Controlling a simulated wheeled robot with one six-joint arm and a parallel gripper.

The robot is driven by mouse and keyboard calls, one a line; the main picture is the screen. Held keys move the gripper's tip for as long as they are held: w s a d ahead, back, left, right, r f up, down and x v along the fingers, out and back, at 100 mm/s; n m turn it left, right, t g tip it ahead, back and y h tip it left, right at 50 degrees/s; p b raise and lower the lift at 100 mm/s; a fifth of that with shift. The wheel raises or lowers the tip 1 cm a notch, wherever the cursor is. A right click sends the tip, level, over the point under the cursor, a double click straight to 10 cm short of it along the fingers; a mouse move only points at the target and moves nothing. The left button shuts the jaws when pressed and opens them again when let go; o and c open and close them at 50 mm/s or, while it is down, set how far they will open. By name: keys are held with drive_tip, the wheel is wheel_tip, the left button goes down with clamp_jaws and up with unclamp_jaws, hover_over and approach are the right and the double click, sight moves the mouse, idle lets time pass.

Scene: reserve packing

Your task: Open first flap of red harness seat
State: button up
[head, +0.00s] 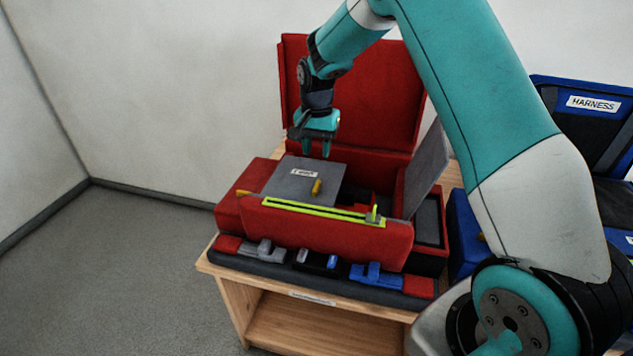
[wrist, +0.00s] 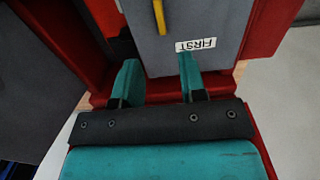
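The red harness seat (head: 330,238) sits on a wooden stand, its red back upright behind. Its grey flap labelled FIRST (head: 290,187) lies roughly flat across the left part of the seat, with a yellow handle (head: 316,187) on top. In the wrist view the label (wrist: 197,44) and handle (wrist: 159,15) show beyond my fingers. My gripper (head: 318,148) points down over the flap's far edge. Its two teal fingers (wrist: 159,80) are apart with nothing held between them. I cannot tell whether a finger touches the flap.
A second grey panel (head: 427,170) stands raised at the seat's right. A lime rail (head: 320,212) with a slider at its right end runs along the front. Grey and blue buckles (head: 376,275) lie below. A blue harness seat (head: 590,120) stands at right. Floor at left is clear.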

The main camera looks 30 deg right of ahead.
sight(317, 185)
wheel_tip(317, 185, down, 11)
drive_tip(key=shift+f, duration=0.1)
idle(0.3)
clamp_jaws()
